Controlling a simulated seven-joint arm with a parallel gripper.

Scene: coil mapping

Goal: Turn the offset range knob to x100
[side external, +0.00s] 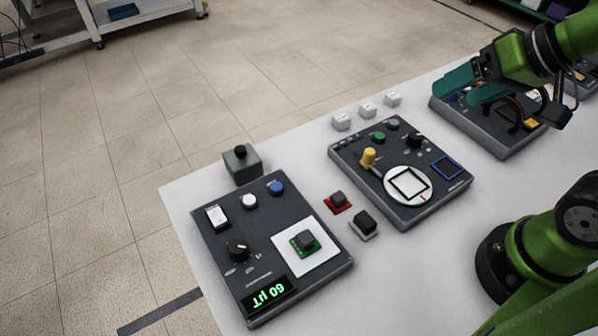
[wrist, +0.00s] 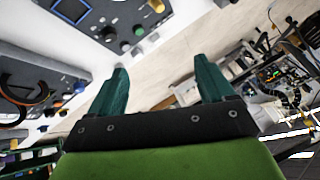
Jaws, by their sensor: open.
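Two dark panels carry black knobs, and I cannot read which is the offset range knob. The left panel (side external: 215,275) has a black knob (side external: 238,250) with small marks around it and a green "60 µT" display (side external: 269,294), seen upside down. The middle panel (side external: 345,165) has a black knob (side external: 415,141), a green knob (side external: 378,137) and a yellow-topped lever (side external: 369,157). My gripper (side external: 452,94) is open and empty, above the right panel (side external: 475,138), apart from the black knobs. The wrist view shows its two teal fingers spread (wrist: 160,64); the right panel's controls are partly hidden in the side view.
Several white blocks (side external: 368,110) stand along the far table edge. A dark box with a knob (side external: 241,163) stands behind the left panel. A red-based block (side external: 337,202) and a black block (side external: 364,222) lie between panels. The table (side external: 400,255) is bare at the near side.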

